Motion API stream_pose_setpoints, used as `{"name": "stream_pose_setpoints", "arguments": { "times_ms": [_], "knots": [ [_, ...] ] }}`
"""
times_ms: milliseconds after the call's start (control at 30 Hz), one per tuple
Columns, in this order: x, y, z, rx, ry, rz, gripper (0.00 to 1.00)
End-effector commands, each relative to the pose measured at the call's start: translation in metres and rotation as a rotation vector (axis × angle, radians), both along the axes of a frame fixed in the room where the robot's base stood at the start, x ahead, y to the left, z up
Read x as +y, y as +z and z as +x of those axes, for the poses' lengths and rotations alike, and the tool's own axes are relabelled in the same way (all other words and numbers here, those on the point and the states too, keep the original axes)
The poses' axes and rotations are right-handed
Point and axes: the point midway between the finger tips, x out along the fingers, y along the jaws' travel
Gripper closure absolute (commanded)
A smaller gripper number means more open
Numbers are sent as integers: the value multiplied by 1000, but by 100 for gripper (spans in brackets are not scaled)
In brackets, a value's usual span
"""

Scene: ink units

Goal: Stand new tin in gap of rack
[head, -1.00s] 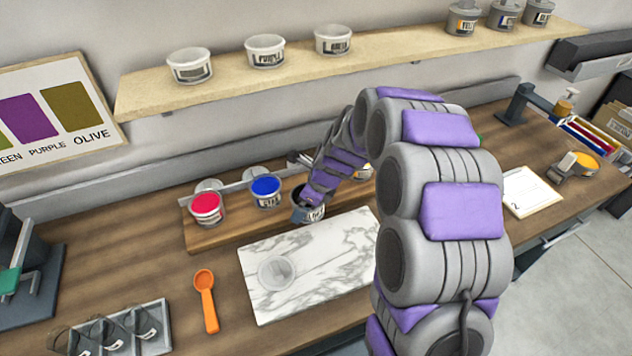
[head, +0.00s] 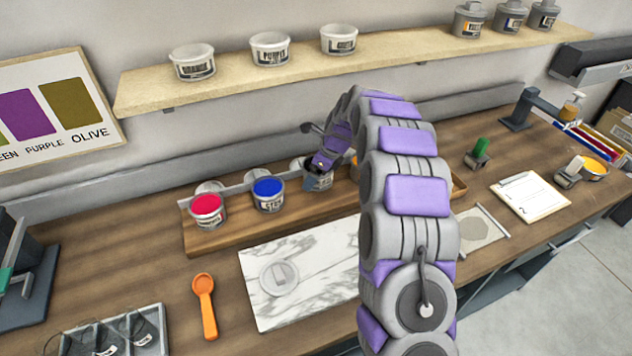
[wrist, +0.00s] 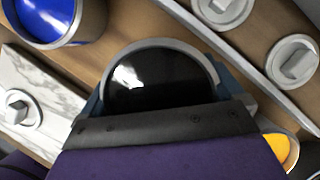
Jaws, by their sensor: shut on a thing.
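My gripper (head: 322,166) is shut on a tin (head: 316,182) of black ink. The wrist view shows the tin's dark glossy top (wrist: 158,78) between the jaws. The tin looks upright, over the wooden rack (head: 222,238), between the blue tin (head: 268,192) and a yellow-orange tin (wrist: 278,148). I cannot tell whether its base touches the rack. The red tin (head: 207,208) stands at the rack's left end. The blue tin (wrist: 55,22) also shows at the upper left of the wrist view. My arm hides part of the rack's right side.
A marble slab (head: 322,255) with a round lid (head: 279,277) lies in front of the rack. More lids (wrist: 294,62) lie behind the rack's rail. An orange scoop (head: 204,300) lies left of the slab. A shelf (head: 232,82) with several tins hangs above.

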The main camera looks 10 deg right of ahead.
Motion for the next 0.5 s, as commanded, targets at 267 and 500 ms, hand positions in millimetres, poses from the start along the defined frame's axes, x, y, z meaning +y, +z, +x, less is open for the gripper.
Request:
{"name": "stream_pose_setpoints", "arguments": {
  "times_ms": [267,500],
  "knots": [
    [-2,-20,2,-2,-2,1,64],
    [-1,-34,2,-5,-2,-1,64]
  ]
}}
